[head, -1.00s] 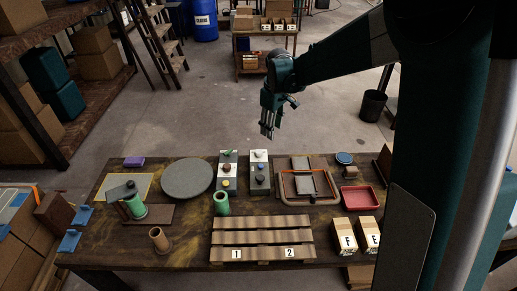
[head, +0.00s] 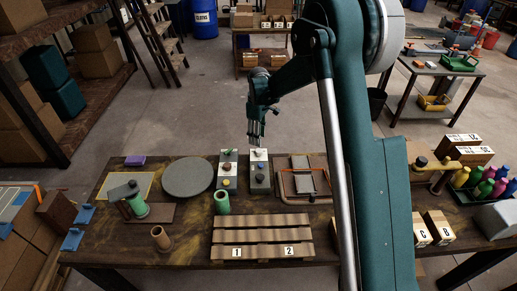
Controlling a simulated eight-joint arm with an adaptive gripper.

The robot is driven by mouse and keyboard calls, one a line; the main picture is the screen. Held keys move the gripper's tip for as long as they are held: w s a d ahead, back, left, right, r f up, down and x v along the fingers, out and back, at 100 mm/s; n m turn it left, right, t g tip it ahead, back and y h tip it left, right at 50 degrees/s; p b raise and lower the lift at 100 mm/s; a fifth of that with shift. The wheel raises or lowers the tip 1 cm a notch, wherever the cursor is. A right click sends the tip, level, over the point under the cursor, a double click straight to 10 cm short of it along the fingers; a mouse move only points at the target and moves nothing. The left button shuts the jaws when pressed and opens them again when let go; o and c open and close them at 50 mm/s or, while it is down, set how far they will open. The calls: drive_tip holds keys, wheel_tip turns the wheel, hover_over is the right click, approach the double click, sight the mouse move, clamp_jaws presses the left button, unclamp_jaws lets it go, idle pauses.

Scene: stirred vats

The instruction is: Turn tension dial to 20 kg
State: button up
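Two narrow panels with several small knobs stand side by side near the back of the table: the left panel (head: 228,171) and the right panel (head: 260,171). I cannot tell which knob, if any, is the tension dial, and no scale is readable. My gripper (head: 256,139) hangs above the back of the right panel, fingers pointing down. It appears apart from the knobs; its finger opening is too small to judge.
A round grey disc (head: 188,177) lies left of the panels. A green cup (head: 221,201) and slatted pallet (head: 262,237) are in front. An orange-edged frame (head: 305,183) is to the right. Bottles (head: 487,180) and boxes (head: 438,228) stand far right. My arm hides part of the table.

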sight(259, 150)
drive_tip(key=shift+f, duration=0.1)
idle(0.3)
drive_tip(key=shift+f+b, duration=0.5)
drive_tip(key=shift+f, duration=3.3)
drive_tip(key=c, duration=0.9)
